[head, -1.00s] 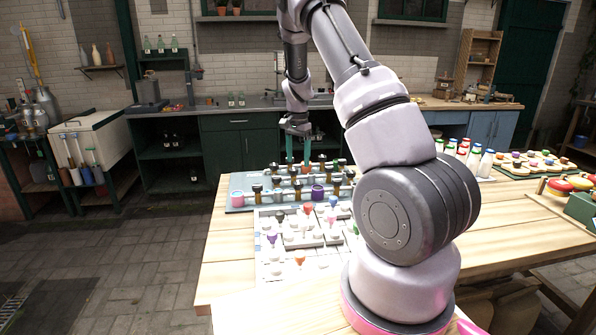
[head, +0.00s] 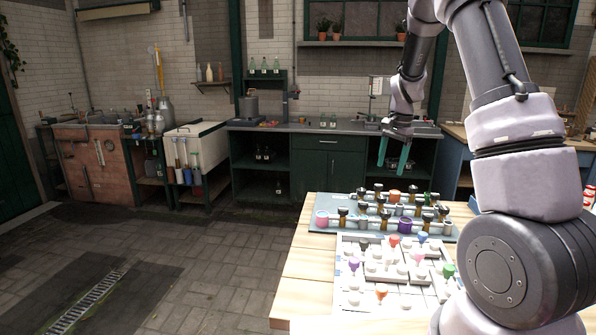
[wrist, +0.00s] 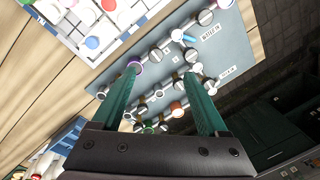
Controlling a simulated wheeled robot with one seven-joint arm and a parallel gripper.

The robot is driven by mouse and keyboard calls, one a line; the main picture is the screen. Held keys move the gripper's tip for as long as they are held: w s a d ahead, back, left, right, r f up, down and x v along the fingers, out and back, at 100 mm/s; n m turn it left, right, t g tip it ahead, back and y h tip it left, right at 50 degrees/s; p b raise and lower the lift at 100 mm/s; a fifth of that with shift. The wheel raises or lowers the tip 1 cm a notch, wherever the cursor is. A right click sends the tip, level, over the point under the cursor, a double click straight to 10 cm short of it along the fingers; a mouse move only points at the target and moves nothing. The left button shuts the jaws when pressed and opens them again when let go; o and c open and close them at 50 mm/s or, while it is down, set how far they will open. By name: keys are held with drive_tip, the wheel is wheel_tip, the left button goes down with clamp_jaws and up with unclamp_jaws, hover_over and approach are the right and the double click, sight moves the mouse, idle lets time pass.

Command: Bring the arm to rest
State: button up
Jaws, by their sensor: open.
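My gripper (head: 392,166) hangs in the air above the far edge of the wooden table (head: 299,268), its two green fingers pointing down. The fingers are apart with nothing between them. In the wrist view the open fingertips (wrist: 163,70) show over the blue-grey board (wrist: 112,78), which carries several dark-capped bottles and rings. The same board shows in the head view (head: 321,228). The gripper appears clear of the bottles. My arm is raised and bent, and its lower links hide the right part of the table.
A white gridded tray (head: 345,297) with several coloured pieces lies in front of the board. Behind the table is a dark green counter (head: 330,166). A white chest (head: 193,133) stands at its left. The floor (head: 195,265) left of the table is open.

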drive_tip(key=s+a+r+n+t+y, duration=0.1)
drive_tip(key=s+a+r+n+t, duration=0.25)
drive_tip(key=s+r, duration=1.1)
drive_tip(key=s+a+r+n+t, duration=0.1)
drive_tip(key=s+r, duration=0.2)
drive_tip(key=s, duration=0.5)
drive_tip(key=s+a+r+n+t, duration=0.1)
drive_tip(key=s+a+r+n, duration=0.1)
drive_tip(key=s, duration=0.6)
drive_tip(key=shift+a+r+t, duration=0.25)
drive_tip(key=shift+r+t, duration=0.1)
drive_tip(key=shift+r, duration=0.2)
